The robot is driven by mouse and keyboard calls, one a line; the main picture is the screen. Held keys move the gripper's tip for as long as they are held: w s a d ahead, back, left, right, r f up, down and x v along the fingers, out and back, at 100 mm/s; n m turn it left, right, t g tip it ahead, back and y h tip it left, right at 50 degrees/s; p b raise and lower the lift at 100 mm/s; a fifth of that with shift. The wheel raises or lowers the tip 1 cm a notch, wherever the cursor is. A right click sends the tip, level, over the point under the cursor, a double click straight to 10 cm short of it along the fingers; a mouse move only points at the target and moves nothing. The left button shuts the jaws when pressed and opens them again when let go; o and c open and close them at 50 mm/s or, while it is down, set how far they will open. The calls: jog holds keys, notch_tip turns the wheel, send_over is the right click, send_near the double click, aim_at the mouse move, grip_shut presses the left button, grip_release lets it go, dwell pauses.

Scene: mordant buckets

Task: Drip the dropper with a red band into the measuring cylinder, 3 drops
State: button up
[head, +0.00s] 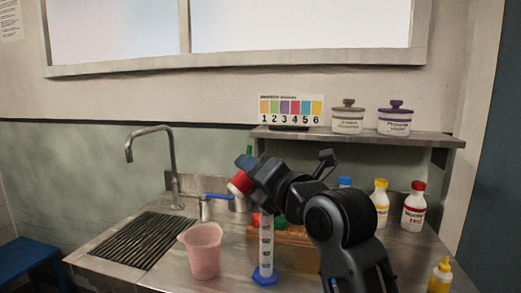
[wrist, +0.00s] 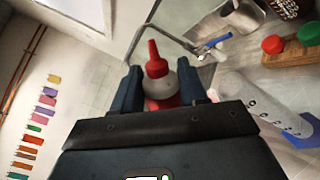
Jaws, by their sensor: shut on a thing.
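My gripper (head: 243,176) is shut on a small dropper bottle, the red-banded dropper (head: 237,186). In the wrist view the dropper (wrist: 158,82) shows a red nozzle, a pale shoulder and red below, between the two dark fingers (wrist: 165,90). In the head view it sits tilted, high above the counter. The measuring cylinder (head: 266,243) stands upright on a blue base, below my gripper, with the dropper up and to its left. In the wrist view the clear cylinder (wrist: 248,95) is at the right, apart from the dropper. No drop is visible.
A pink beaker (head: 202,250) stands left of the cylinder, in front of the sink tap (head: 152,131). A wooden rack (head: 292,237) is behind the cylinder. Bottles with yellow (head: 380,198) and red (head: 414,207) caps stand right; a small yellow bottle (head: 440,276) is at front right.

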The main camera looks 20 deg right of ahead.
jog(key=m, duration=0.1)
jog(key=m+p, duration=0.1)
jog(key=m, duration=0.1)
jog(key=shift+a, duration=0.25)
jog(key=m, duration=0.2)
jog(key=m+p, duration=0.1)
jog(key=m, duration=0.3)
jog(key=shift+s+a+f+m, duration=0.1)
jog(key=shift+a+f+m, duration=0.2)
jog(key=shift+f+m, duration=0.1)
jog(key=m, duration=0.1)
jog(key=m+p, duration=0.2)
jog(key=shift+d+r, duration=0.35)
jog(key=shift+r, duration=0.05)
jog(key=shift+d+r+m+p, duration=0.15)
jog(key=shift+m+p, duration=0.35)
jog(key=shift+m, duration=1.1)
